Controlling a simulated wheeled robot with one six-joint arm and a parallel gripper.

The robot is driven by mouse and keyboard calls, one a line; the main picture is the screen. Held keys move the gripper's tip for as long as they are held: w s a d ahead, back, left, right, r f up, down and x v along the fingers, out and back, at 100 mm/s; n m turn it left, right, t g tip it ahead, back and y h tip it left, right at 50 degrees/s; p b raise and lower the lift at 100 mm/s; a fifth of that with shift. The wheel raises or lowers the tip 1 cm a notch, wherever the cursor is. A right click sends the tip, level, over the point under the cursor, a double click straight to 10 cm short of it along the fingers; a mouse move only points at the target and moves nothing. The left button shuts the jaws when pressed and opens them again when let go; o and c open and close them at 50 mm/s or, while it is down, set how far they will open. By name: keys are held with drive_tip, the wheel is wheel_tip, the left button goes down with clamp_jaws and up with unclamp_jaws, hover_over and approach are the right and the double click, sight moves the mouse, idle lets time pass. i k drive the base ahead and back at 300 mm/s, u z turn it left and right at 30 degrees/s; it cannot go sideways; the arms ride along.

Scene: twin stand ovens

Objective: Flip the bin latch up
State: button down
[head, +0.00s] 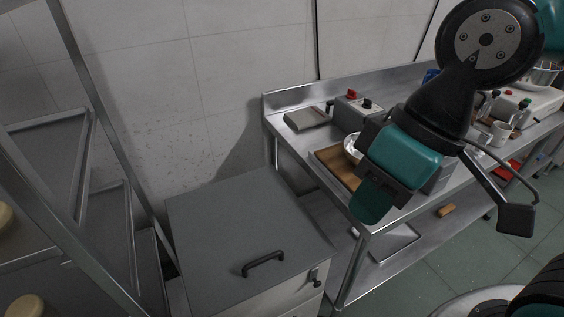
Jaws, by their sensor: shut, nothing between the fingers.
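The bin (230,225) is a grey box with a flat grey lid and a black bar handle (263,263) on top. The lid lies shut. The bin latch (315,276) is a small dark piece on the pale front face, just below the lid's edge near the right corner. It is too small to tell its exact angle. My gripper (371,207), teal and black, hangs above and to the right of the latch, apart from it, over the near edge of the steel table. It is shut and empty.
A steel table (292,97) stands right of the bin, with a brown board (333,163), a bowl (353,149) and cups (500,133). A metal rack (98,150) stands on the left.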

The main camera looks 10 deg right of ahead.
sight(313, 276)
drive_tip(key=u, duration=0.8)
drive_tip(key=k, duration=0.95)
drive_tip(key=z, duration=1.45)
drive_tip(key=i, duration=0.5)
drive_tip(key=u, duration=0.15)
